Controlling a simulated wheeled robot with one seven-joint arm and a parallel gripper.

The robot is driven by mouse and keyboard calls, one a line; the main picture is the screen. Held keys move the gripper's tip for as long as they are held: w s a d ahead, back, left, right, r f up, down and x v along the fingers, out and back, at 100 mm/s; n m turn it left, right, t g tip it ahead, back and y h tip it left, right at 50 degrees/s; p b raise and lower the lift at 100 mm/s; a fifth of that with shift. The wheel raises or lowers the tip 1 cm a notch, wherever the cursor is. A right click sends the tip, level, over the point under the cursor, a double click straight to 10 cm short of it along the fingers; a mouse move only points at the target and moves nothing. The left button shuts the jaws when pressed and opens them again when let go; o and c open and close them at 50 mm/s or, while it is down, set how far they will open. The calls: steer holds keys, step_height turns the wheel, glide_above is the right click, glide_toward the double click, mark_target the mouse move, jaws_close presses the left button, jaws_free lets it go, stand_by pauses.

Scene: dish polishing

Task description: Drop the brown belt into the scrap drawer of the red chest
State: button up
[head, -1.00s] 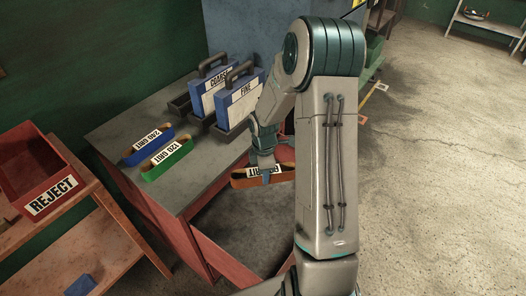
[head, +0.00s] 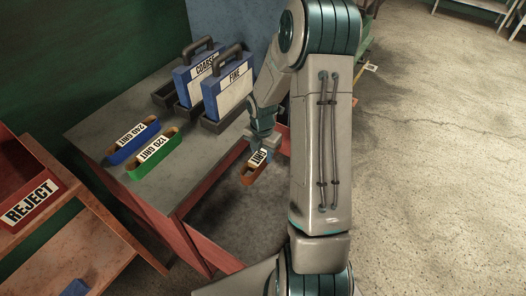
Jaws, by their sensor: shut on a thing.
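My gripper (head: 262,143) is shut on the brown belt (head: 250,175), a short loop with a white grit label, partly hidden by my arm. The belt hangs apart from the worktop, just beyond the red chest's (head: 172,232) front edge. It appears above a pulled-out drawer (head: 208,246) with red walls and a dark grey inside. My arm hides the drawer's right part, and no drawer label shows.
A blue 240 grit belt (head: 134,146) and a green 120 grit belt (head: 147,167) lie on the grey top. The COARSE (head: 202,82) and FINE (head: 230,95) cases stand behind. A red REJECT bin (head: 25,190) is at left.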

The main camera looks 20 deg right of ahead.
mark_target(263, 159)
steer(key=shift+f+b, duration=1.2)
steer(key=shift+f, duration=0.65)
steer(key=shift+r, duration=0.1)
steer(key=o, duration=1.2)
steer(key=shift+c, duration=0.2)
step_height(263, 159, up, 14)
steer(key=shift+f+p, duration=0.1)
steer(key=shift+p, duration=0.4)
